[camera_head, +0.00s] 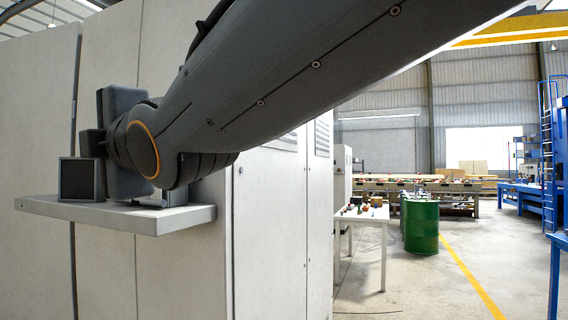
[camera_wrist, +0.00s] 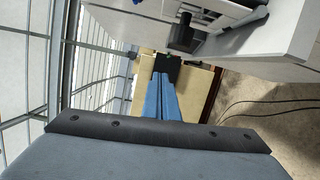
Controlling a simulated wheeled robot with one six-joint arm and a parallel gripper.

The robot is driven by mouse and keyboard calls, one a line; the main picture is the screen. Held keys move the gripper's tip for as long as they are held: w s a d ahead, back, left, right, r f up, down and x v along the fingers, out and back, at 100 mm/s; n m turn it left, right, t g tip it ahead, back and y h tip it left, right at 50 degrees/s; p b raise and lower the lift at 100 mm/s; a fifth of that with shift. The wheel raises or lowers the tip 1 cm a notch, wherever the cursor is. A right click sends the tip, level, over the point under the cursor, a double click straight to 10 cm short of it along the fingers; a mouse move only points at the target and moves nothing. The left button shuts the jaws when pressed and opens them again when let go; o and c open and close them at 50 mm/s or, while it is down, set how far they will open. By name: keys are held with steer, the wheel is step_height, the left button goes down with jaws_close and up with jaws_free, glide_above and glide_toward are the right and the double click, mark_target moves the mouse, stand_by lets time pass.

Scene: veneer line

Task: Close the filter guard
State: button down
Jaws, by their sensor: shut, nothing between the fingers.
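A small box with a light frame and a dark face (camera_head: 78,180) stands upright at the left of a shelf (camera_head: 180,222) on the white cabinet; it may be the filter guard, but I cannot tell whether it is open. My wrist is over the shelf just right of this box and hides part of it; my fingertips cannot be made out in the head view. In the wrist view my gripper (camera_wrist: 166,75) is shut and empty, its blue fingers together in front of a tan surface. A dark piece (camera_wrist: 184,36) sits on a white unit beyond it.
Tall white cabinet panels (camera_head: 40,120) stand close behind the shelf. To the right are a white table (camera_head: 372,213) with small items and a green drum (camera_head: 420,225). The floor around the yellow line (camera_head: 470,275) is open. Dark cables (camera_wrist: 262,106) lie on the floor.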

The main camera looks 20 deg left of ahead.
steer(key=b+v, duration=0.2)
steer(key=v, duration=0.5)
steer(key=shift+d, duration=0.3)
steer(key=w+d+f+m+t+h, duration=0.2)
steer(key=w+d+f+m+h, duration=0.2)
steer(key=w+d+f+m, duration=0.5)
steer(key=w+d+f+m+t+h, duration=0.25)
steer(key=w+d+f+h, duration=0.3)
steer(key=w+f, duration=0.8)
steer(key=w+d+f+m+g+h, duration=0.1)
steer(key=w+d+f+m+h, duration=0.1)
steer(key=d+f+m, duration=0.5)
steer(key=w+d+f+m+g+h, duration=0.1)
steer(key=w+d+f+m+h, duration=0.15)
steer(key=d+f, duration=0.7)
steer(key=s+d+f+m+g+h, duration=0.1)
steer(key=s+d+f+m, duration=0.3)
steer(key=d, duration=0.4)
steer(key=s+d+f+m+g+h, duration=0.1)
steer(key=s+d+f+m+g, duration=0.2)
steer(key=d, duration=0.5)
steer(key=s+d+f+m+g+h, duration=0.1)
steer(key=s+d+f+m+g, duration=0.1)
steer(key=s+d+f+m, duration=0.4)
steer(key=d+f, duration=0.1)
steer(key=d, duration=0.2)
steer(key=shift+f+h, duration=0.3)
steer(key=shift+f, duration=0.05)
steer(key=shift+s, duration=0.1)
